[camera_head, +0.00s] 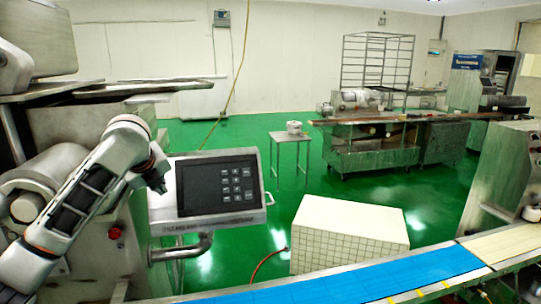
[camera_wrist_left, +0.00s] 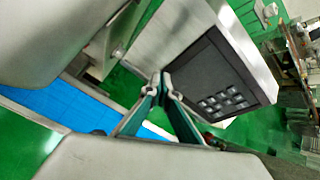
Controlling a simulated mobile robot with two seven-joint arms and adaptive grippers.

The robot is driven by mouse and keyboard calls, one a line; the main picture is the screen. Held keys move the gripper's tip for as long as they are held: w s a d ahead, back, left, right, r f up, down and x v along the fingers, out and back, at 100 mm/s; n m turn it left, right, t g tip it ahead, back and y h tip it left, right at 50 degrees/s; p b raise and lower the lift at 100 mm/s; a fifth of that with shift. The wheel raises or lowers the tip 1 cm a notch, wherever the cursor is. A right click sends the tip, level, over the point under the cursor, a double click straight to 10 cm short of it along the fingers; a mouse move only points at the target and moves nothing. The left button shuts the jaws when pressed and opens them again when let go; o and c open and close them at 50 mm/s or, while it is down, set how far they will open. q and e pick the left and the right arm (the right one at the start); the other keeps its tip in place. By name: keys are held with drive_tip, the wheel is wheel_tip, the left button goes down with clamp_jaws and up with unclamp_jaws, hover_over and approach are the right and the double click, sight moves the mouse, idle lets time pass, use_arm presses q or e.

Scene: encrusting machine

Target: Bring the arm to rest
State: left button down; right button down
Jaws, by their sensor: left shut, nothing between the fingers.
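My left arm comes in from the lower left in the head view, and its gripper (camera_head: 157,183) hangs at the left edge of the control panel (camera_head: 217,186). The panel has a dark face with several light keys. In the left wrist view the fingertips of my left gripper (camera_wrist_left: 160,78) are together, with nothing between them. The panel (camera_wrist_left: 226,85) lies beyond and to the right of the fingers there. I cannot tell whether the fingers touch the panel. My right gripper does not show.
A steel machine (camera_head: 60,150) stands close behind my left arm. A blue conveyor belt (camera_head: 350,282) runs along the front, also seen in the left wrist view (camera_wrist_left: 70,100). A white box (camera_head: 348,222) stands behind the belt. Green floor is open around a small table (camera_head: 290,136).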

use_arm(q)
drive_tip(key=s+d+f+n, duration=0.1)
drive_tip(key=s+f+n, duration=0.2)
drive_tip(key=s+f, duration=0.35)
drive_tip(key=s+d+f+n, duration=0.2)
drive_tip(key=s+f+n, duration=0.15)
drive_tip(key=f, duration=0.65)
drive_tip(key=s+d+f+n, duration=0.1)
drive_tip(key=s+f+n, duration=0.2)
drive_tip(key=s+f, duration=0.45)
drive_tip(key=s+a+f+n+y, duration=0.15)
drive_tip(key=s+a+n, duration=0.25)
drive_tip(key=s, duration=0.4)
drive_tip(key=s+a+f+n+g+y, duration=0.1)
drive_tip(key=s+a+f+n, duration=0.2)
drive_tip(key=s, duration=0.4)
drive_tip(key=s+a+f+n+y, duration=0.1)
drive_tip(key=s+a+f+n, duration=0.25)
drive_tip(key=s, duration=0.45)
drive_tip(key=w+d+f+n+t+h, duration=0.2)
drive_tip(key=d+f+h, duration=0.5)
drive_tip(key=d+f, duration=0.7)
drive_tip(key=shift+d+n+t, duration=0.7)
drive_tip(key=shift+d+t, duration=0.1)
drive_tip(key=shift+d, duration=0.05)
